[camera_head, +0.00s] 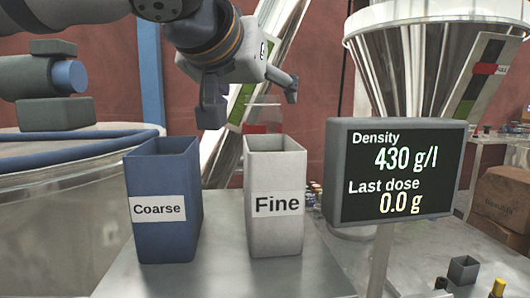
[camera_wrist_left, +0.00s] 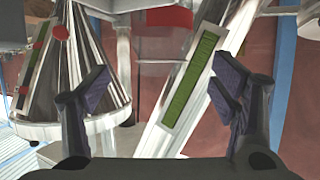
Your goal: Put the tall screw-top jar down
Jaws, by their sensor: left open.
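A clear jar (camera_head: 263,114) with a red lower part stands behind the Fine container, which hides its base. It also shows in the left wrist view, upside down, with its clear part (camera_wrist_left: 164,46) and red part (camera_wrist_left: 168,18) near the top middle. My left gripper (camera_head: 251,101) is open, with its fingers spread on either side of the jar in the head view. In the left wrist view, the space between its fingertips (camera_wrist_left: 163,88) is empty, and the jar appears beyond them, apart from both fingers. My right gripper is not in view.
A blue Coarse container (camera_head: 160,235) and a white Fine container (camera_head: 275,230) stand on the metal table (camera_head: 225,280). A display (camera_head: 397,172) reads 430 g/l and 0.0 g. A metal hopper (camera_head: 405,70) is behind it. A slanted metal tube crosses behind the gripper.

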